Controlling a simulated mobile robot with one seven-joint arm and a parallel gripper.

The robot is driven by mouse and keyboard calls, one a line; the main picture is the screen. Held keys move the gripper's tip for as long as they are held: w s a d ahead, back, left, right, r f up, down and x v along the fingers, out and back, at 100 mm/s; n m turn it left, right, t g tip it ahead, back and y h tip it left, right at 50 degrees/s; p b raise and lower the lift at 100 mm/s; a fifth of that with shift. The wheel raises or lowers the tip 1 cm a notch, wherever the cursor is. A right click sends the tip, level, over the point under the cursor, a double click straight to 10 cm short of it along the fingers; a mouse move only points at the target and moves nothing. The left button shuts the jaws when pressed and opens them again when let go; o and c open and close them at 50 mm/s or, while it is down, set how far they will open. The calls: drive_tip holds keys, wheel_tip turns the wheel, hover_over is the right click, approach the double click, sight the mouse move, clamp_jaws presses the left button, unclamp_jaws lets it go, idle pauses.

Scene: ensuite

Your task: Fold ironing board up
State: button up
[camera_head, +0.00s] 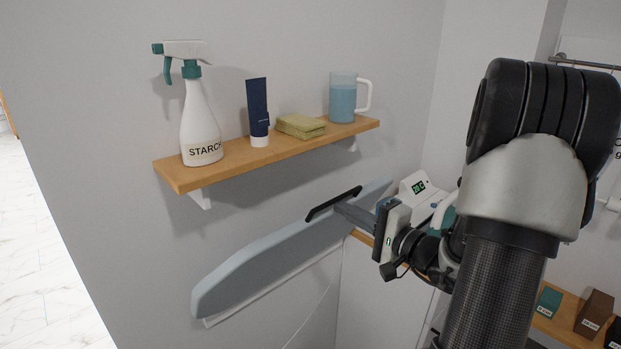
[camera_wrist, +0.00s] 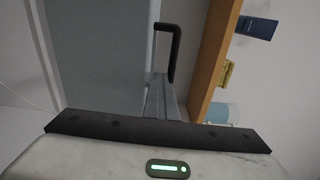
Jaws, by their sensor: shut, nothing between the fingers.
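The ironing board (camera_head: 265,264) is a long pale blue-grey slab against the wall below the shelf. It looks near edge-on, slanting from lower left to upper right in the head view. A black bar handle (camera_head: 328,204) sits on its upper edge. My gripper (camera_head: 342,208) is shut and empty, its fingertips right beside the handle; I cannot tell whether they touch it. In the wrist view the board (camera_wrist: 100,60) fills the left, the black handle (camera_wrist: 177,48) stands just beyond my grey fingers (camera_wrist: 158,82).
A wooden shelf (camera_head: 172,175) close above the board holds a starch spray bottle (camera_head: 199,125), a dark blue tube (camera_head: 257,105), a sponge (camera_head: 300,126) and a jug of blue liquid (camera_head: 343,103). A white device with a green display (camera_head: 419,188) is behind my gripper. Open floor lies left.

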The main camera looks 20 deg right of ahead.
drive_tip(key=shift+o, duration=0.2)
drive_tip(key=s+d+r, duration=0.1)
drive_tip(key=s+r, duration=0.1)
drive_tip(key=s, duration=0.2)
drive_tip(key=s+d+r+t+y+b, duration=0.1)
drive_tip(key=s+d+r, duration=0.1)
drive_tip(key=s+r, duration=0.1)
drive_tip(key=shift+s+d+b, duration=0.3)
drive_tip(key=shift+s, duration=0.35)
drive_tip(key=shift+a+n+b, duration=0.25)
drive_tip(key=shift+n+b, duration=0.05)
drive_tip(key=shift+b, duration=0.2)
drive_tip(key=b+v, duration=0.2)
drive_tip(key=v, duration=1.5)
drive_tip(key=shift+f+b, duration=0.35)
drive_tip(key=shift+b, duration=0.05)
drive_tip(key=shift+s, duration=0.15)
